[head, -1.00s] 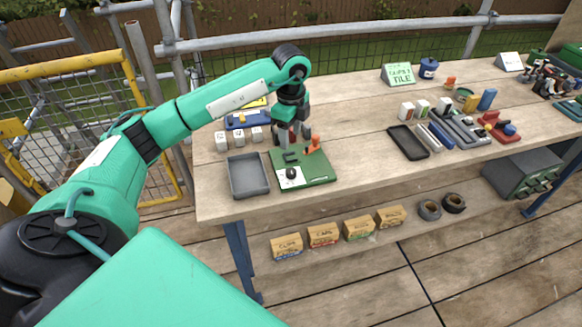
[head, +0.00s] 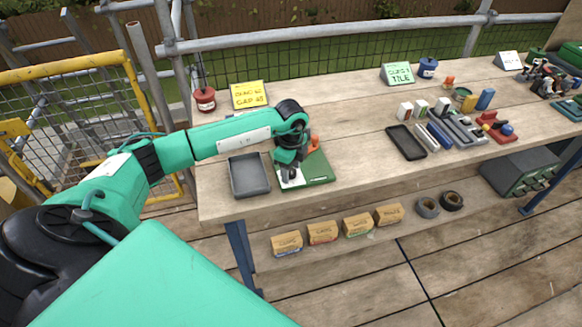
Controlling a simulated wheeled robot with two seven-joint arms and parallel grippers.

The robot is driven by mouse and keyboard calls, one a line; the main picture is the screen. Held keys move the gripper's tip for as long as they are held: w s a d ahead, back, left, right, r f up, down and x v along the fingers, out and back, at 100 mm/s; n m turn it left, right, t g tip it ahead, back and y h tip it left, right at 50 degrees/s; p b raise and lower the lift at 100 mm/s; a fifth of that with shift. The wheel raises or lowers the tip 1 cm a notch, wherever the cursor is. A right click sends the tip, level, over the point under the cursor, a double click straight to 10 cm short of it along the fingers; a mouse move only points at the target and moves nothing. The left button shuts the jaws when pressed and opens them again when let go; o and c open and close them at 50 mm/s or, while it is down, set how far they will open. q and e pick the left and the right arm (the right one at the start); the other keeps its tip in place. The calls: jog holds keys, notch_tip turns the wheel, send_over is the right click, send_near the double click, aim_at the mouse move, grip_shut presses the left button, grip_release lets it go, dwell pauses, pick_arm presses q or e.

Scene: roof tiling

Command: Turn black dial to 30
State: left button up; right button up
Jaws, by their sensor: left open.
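The green board (head: 319,168) with a white strip at its front left lies near the table's front edge. My left gripper (head: 289,175) is open and points down over the white strip. The black dial is hidden behind the fingers, so I cannot tell its setting or whether the fingers touch it. An orange part (head: 315,141) stands at the back of the board, partly behind my wrist. My right gripper is out of view.
A grey tray (head: 248,188) lies just left of the board. A yellow card (head: 248,95) and a red tin (head: 205,99) stand behind. A black tray (head: 407,143) lies to the right, with bare wood between it and the board.

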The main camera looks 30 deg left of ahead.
pick_arm(q)
jog(key=c, duration=1)
